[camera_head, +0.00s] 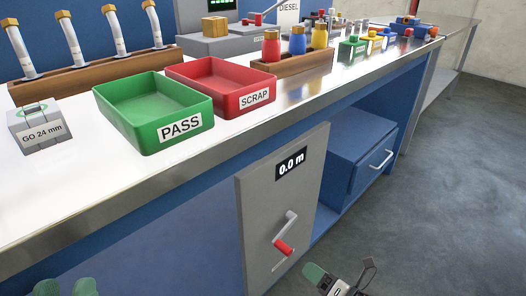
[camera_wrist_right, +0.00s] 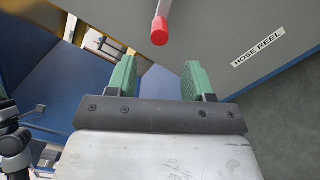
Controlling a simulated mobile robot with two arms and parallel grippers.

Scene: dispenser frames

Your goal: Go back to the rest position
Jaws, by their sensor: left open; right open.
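My left gripper (camera_head: 66,288) shows at the bottom left of the head view as two green fingertips, apart and with nothing between them. My right gripper (camera_head: 330,281) is at the bottom of the head view, below and right of the crank. In the right wrist view its two green fingers (camera_wrist_right: 158,80) are spread and empty. The red crank handle (camera_wrist_right: 159,31) is ahead of and beyond the fingers, and apart from them. In the head view the crank (camera_head: 284,247) sits on a grey panel (camera_head: 262,190) marked "0.0 m".
The workbench (camera_head: 60,203) holds a green PASS tray (camera_head: 181,136), a red SCRAP tray (camera_head: 262,107), a "GO 24 mm" block (camera_head: 42,130) and a wooden rack (camera_head: 85,77). A blue drawer (camera_head: 367,160) is right of the panel. Grey floor (camera_head: 450,190) is clear at right.

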